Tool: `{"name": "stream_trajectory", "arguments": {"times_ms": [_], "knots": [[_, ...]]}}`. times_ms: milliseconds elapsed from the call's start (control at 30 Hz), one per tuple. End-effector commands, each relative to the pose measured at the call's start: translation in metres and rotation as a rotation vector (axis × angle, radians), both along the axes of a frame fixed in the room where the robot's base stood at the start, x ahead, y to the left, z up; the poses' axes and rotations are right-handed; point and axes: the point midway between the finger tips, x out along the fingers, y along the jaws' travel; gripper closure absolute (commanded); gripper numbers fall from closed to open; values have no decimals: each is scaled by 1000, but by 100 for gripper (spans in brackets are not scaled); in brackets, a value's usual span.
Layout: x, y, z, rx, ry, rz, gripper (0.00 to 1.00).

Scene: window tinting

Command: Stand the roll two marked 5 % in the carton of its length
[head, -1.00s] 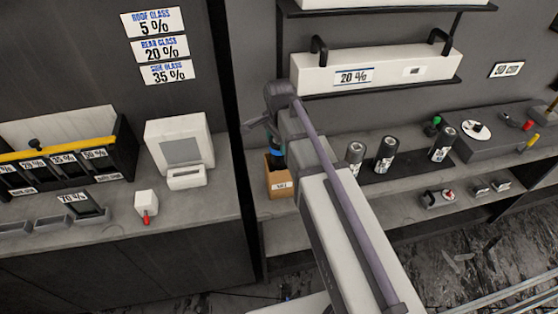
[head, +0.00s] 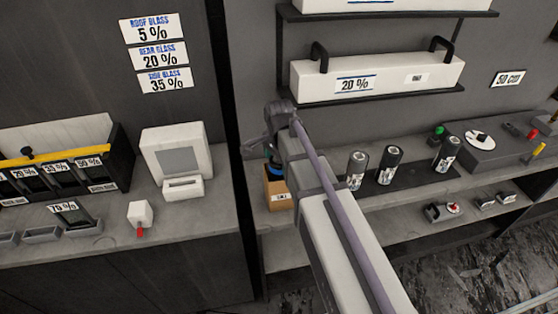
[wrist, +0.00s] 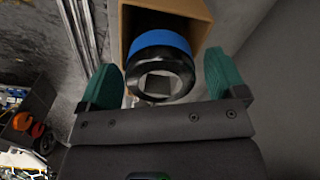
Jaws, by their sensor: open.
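A roll with a blue band and a black, hollow end (wrist: 160,62) stands inside a brown carton (wrist: 197,10) in the wrist view. Its marking cannot be read. In the head view the carton (head: 277,196) sits on the bench behind my arm, its label too small to read, with a bit of blue showing at its top. My gripper (wrist: 162,78) is open, its two teal fingers on either side of the roll's end, with gaps visible between them and the roll. My arm hides most of the gripper in the head view.
Three dark rolls (head: 390,165) stand on a dark mat right of my arm. A shelf above holds a long white box marked 20 % (head: 375,75). A white device (head: 177,158) and a black sorted bin (head: 65,165) are on the left bench. A dark pillar separates the benches.

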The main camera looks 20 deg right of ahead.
Motion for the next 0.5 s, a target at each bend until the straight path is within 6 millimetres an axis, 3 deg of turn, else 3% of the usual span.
{"name": "stream_trajectory", "arguments": {"times_ms": [267,500], "knots": [[0,0,9,0,0,0,10],[0,0,61,0,0,0,10]]}}
